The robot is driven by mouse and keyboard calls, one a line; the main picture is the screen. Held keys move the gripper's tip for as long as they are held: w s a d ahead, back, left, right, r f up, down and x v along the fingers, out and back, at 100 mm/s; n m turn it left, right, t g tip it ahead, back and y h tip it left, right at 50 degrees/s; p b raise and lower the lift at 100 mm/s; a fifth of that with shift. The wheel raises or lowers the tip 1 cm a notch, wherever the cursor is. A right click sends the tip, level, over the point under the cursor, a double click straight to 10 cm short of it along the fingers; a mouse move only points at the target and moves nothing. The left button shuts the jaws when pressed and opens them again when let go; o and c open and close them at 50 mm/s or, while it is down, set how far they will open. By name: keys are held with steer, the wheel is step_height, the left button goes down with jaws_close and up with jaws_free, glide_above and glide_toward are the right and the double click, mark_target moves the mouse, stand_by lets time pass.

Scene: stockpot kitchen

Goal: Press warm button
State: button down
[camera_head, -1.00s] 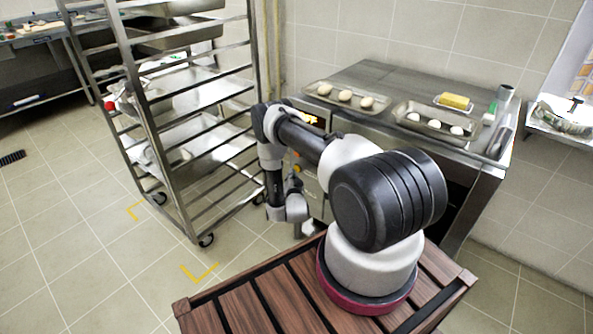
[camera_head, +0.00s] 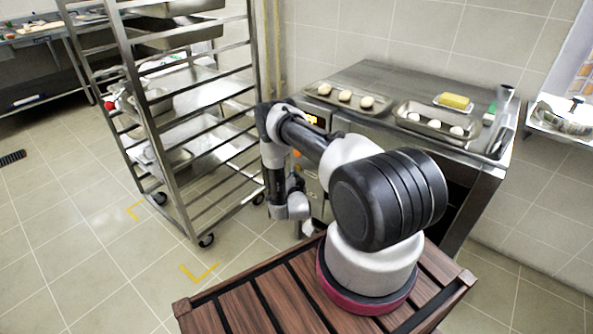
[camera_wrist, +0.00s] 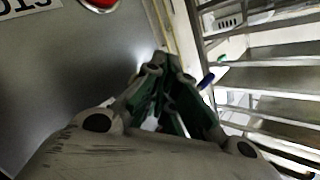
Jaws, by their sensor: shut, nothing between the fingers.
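The metal front of the counter unit carries a control panel with a lit yellow display (camera_head: 312,119), partly hidden behind my arm. An orange-red button (camera_head: 297,153) shows below the display. In the wrist view a red round button (camera_wrist: 100,3) is cut off by the top edge, next to a label with dark lettering (camera_wrist: 28,6). I cannot tell which control is the warm button. My gripper (camera_wrist: 168,62) is shut and empty, with its fingertips near the right edge of the metal panel in that view. Contact with the panel cannot be told. In the head view the fingers are not clearly visible.
A wheeled tray rack (camera_head: 190,110) stands left of my arm, close to it. Trays of dough pieces (camera_head: 338,97) and (camera_head: 432,124) and a yellow block (camera_head: 455,101) lie on the counter top. Open tiled floor (camera_head: 75,240) lies at the left front.

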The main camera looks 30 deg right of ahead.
steer(key=shift+d, duration=0.15)
stand_by(0.4)
steer(key=shift+s+a, duration=0.25)
steer(key=shift+a, duration=0.55)
steer(key=shift+s+a, duration=0.3)
steer(key=shift+a, duration=0.5)
steer(key=shift+s+a, duration=0.25)
steer(key=shift+a, duration=0.5)
steer(key=shift+s+a, duration=0.3)
steer(key=shift+a, duration=0.5)
